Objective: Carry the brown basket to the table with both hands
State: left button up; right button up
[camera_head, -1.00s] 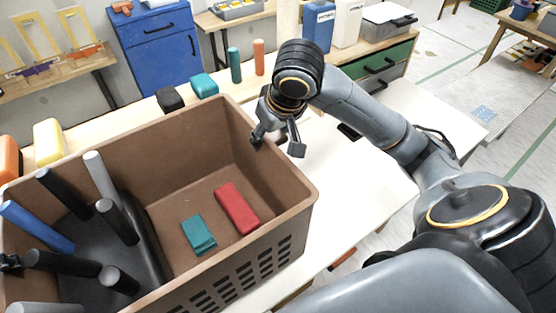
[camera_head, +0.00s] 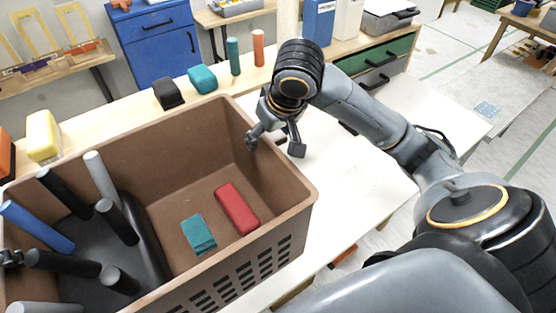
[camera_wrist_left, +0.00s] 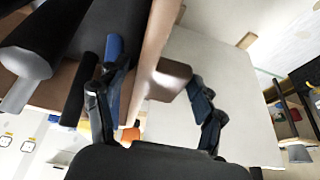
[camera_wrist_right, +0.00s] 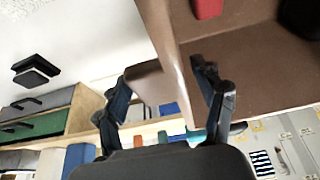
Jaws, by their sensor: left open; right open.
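The brown basket (camera_head: 190,135) stands on a white table and fills the left of the head view. It holds a red block (camera_head: 237,208), a teal block (camera_head: 198,234), a dark grey tray (camera_head: 75,255) and several black, grey and blue rods. My right gripper (camera_head: 275,146) is open at the basket's right rim, one finger inside and one outside. In the right wrist view its fingers straddle the brown wall (camera_wrist_right: 172,60). My left gripper (camera_wrist_left: 155,108) is open, its fingers on either side of the basket's other rim. In the head view only a bit of it shows at the left edge.
The white table (camera_head: 340,215) is clear to the right of the basket. Behind the basket stand a yellow block (camera_head: 43,136), a black block (camera_head: 168,93), a teal block (camera_head: 203,79) and two upright cylinders. A blue cabinet (camera_head: 155,45) stands farther back.

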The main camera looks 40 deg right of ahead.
pick_arm(q)
jog(key=v, duration=1.1)
jog(key=shift+s+r, duration=0.25)
jog(key=shift+r, duration=0.1)
pick_arm(e)
jog(key=v, duration=1.2)
jog(key=shift+s, duration=0.1)
